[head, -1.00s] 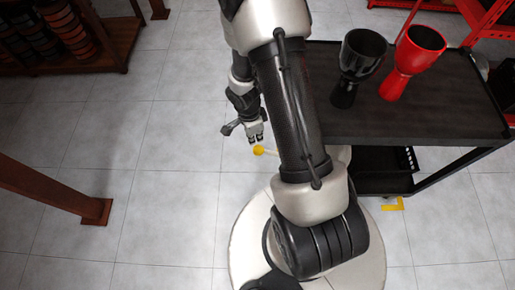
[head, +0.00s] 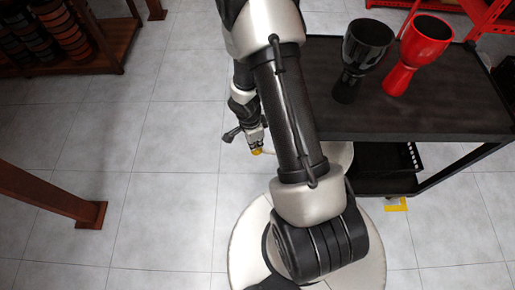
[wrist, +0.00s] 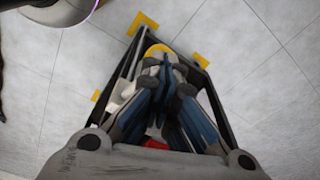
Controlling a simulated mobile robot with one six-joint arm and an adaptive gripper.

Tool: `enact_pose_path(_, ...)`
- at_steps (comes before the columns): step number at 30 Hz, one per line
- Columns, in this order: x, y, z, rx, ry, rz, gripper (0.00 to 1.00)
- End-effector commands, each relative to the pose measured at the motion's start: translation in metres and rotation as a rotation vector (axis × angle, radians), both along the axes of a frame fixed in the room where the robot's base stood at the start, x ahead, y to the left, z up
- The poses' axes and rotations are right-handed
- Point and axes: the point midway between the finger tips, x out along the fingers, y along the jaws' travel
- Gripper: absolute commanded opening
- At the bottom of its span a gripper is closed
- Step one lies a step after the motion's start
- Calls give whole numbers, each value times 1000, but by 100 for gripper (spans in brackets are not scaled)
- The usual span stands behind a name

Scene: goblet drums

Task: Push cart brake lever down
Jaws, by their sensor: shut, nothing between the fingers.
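The brake lever's yellow round knob (head: 257,151) sits at the end of a pale rod, low beside the left side of the black cart (head: 430,110). My gripper (head: 255,146) is right above the knob and partly covers it, seemingly touching it. In the wrist view, a yellow curved edge of the knob (wrist: 157,49) shows just beyond the fingertips of my gripper (wrist: 165,72). The fingers are shut with nothing between them. The rest of the lever is mostly hidden behind my gripper and arm.
A black goblet drum (head: 364,50) and a red goblet drum (head: 418,50) stand on the cart top. Yellow floor marks (head: 396,204) lie by the cart. A wooden post (head: 45,195) and a drum shelf (head: 105,60) are at left. The tiled floor between is clear.

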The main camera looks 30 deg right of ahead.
Motion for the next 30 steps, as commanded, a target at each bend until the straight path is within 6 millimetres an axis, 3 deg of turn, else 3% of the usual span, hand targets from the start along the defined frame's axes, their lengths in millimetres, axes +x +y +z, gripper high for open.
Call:
enact_pose_path(11,-3,0,-3,0,7,-2,0)
enact_pose_path(24,-3,-1,-43,-1,9,0,0)
enact_pose_path(30,-2,0,-45,-1,5,-1,0)
